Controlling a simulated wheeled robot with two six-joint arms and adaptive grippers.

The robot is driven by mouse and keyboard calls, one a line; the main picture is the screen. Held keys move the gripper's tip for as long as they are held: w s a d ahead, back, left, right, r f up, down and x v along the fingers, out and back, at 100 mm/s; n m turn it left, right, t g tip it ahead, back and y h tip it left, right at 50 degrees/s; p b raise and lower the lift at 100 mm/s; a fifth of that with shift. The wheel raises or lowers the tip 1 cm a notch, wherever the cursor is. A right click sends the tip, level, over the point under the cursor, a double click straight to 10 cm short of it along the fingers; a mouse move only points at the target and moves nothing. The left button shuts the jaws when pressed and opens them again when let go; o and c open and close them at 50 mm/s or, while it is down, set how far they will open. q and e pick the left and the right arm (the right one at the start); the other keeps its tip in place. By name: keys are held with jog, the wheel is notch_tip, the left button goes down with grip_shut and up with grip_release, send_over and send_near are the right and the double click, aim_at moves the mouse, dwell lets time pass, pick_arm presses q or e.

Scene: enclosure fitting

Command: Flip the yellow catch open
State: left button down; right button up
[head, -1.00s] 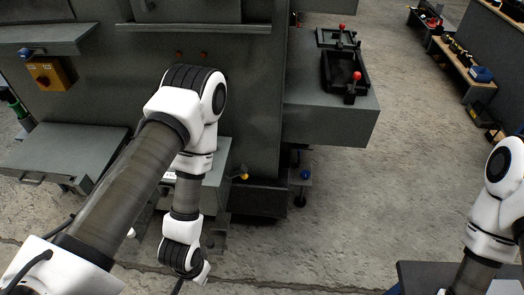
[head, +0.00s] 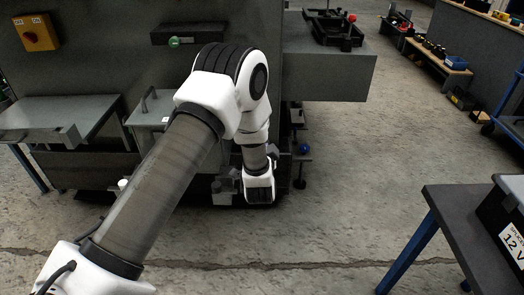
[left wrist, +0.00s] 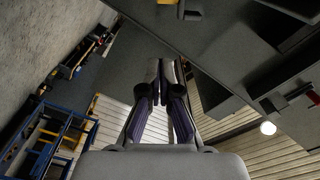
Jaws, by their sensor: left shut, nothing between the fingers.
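My left arm reaches across the head view, its wrist low in front of the grey machine. In the left wrist view my left gripper (left wrist: 160,72) is shut and empty, its dark fingertips together. A small yellow part (left wrist: 167,2) shows at the top edge of that view, beyond and apart from the fingertips; it may be the yellow catch, but it is cut off and I cannot tell its position. In the head view the yellow catch is not visible; my left arm covers part of the machine front. My right gripper is out of view.
The grey cabinet with a handle (head: 150,116) stands left of my arm. A yellow switch box (head: 36,33) is on the machine. A side shelf (head: 326,76) carries a black fixture with a red knob. A dark table (head: 456,222) stands at right; floor between is clear.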

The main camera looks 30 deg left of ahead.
pick_arm(q)
jog(key=w+a+f+b, duration=0.1)
jog(key=w+a+b, duration=0.2)
jog(key=w+a, duration=0.2)
jog(key=shift+w+a+f, duration=0.3)
jog(key=shift+w+a, duration=0.1)
jog(key=shift+a, duration=0.6)
